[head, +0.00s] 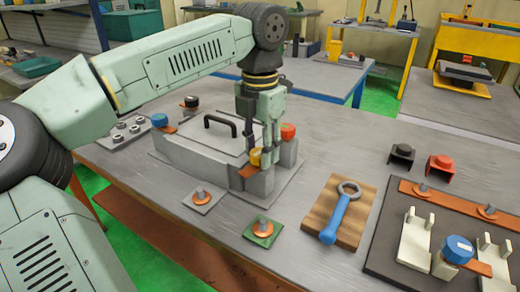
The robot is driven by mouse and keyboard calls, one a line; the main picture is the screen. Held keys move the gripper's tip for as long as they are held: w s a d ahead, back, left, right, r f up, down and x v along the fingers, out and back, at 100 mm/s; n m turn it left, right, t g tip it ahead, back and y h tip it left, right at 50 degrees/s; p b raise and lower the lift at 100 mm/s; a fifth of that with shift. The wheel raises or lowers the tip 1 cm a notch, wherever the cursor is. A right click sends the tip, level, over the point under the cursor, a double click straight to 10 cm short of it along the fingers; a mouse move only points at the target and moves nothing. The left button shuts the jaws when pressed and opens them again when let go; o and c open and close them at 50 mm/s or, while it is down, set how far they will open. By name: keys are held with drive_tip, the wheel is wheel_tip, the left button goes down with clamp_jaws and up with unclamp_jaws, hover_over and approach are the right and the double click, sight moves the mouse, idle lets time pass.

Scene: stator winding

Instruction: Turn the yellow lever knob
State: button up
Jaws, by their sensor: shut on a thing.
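The yellow lever knob (254,157) sits at the front right corner of the grey box fixture (203,160) on the workbench. An orange-brown lever plate (249,172) shows just below it. My gripper (262,152) points down over this corner, with its fingers closed around the yellow knob. The fingers hide part of the knob. An orange-red knob (288,131) stands just right of the fingers. A blue knob (159,120) and a black knob (191,101) are on the other corners of the fixture.
A black handle (220,124) rises from the fixture's lid. A blue-handled ring wrench (340,212) lies on a wooden board to the right. Small plates with bolts (263,230) lie in front. A dark mat (400,262) with white brackets is at right.

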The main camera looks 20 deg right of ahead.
drive_tip(key=n, duration=0.4)
drive_tip(key=shift+s+a+f+n, duration=0.1)
drive_tip(key=shift+f+n, duration=0.1)
drive_tip(key=shift+n, duration=0.1)
drive_tip(key=n, duration=0.5)
drive_tip(key=shift+c, duration=0.2)
drive_tip(key=n, duration=0.5)
drive_tip(key=shift+n, duration=0.4)
drive_tip(key=n, duration=0.4)
drive_tip(key=shift+n, duration=0.3)
drive_tip(key=o, duration=1)
drive_tip(key=shift+o, duration=0.9)
drive_tip(key=shift+r, duration=0.1)
drive_tip(key=shift+r, duration=0.1)
